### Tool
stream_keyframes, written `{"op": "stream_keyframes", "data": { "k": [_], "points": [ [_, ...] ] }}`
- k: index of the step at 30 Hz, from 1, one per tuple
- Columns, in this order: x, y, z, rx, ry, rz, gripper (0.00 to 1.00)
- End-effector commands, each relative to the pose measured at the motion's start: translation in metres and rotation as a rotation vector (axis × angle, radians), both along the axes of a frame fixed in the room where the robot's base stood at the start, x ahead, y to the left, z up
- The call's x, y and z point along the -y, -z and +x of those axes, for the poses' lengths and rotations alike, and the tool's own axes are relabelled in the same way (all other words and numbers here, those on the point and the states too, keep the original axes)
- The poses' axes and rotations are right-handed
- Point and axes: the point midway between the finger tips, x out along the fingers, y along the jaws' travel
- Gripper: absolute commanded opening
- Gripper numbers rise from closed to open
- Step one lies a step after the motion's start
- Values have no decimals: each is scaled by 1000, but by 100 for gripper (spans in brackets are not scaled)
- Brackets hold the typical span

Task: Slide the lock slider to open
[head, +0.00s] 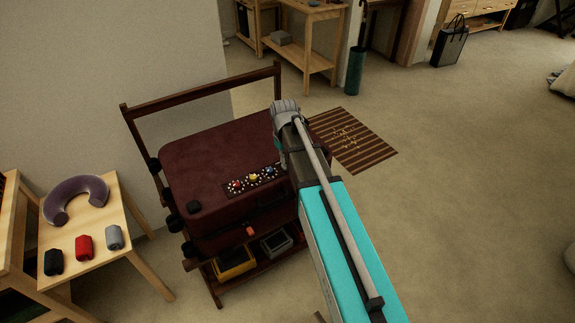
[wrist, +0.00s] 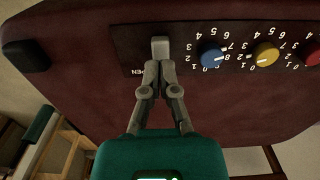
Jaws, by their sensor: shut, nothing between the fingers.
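The dark red suitcase (head: 205,145) lies on a wooden rack; its side fills much of the wrist view (wrist: 85,40). Its dark lock panel (wrist: 185,69) carries a blue dial (wrist: 211,56), a yellow dial (wrist: 264,54) and a red dial (wrist: 313,53). The grey lock slider (wrist: 160,46) sits left of the blue dial in the wrist view, above partly covered "OPEN" lettering. My gripper (wrist: 159,68) is shut, its fingertips together just below the slider in the picture; I cannot tell whether they touch it. In the head view my arm hides the slider and the fingertips.
The wooden rack (head: 200,92) has a lower shelf with a yellow tray (head: 234,264) and a grey tray (head: 277,244). A side table at left holds a neck pillow (head: 75,199) and small rolls. A striped mat (head: 352,140) lies beyond.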

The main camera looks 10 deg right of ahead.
Motion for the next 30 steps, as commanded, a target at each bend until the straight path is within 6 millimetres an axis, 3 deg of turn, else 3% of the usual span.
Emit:
{"op": "stream_keyframes", "data": {
  "k": [30],
  "points": [
    [0,11,0,0,0,0,0]
  ]
}}
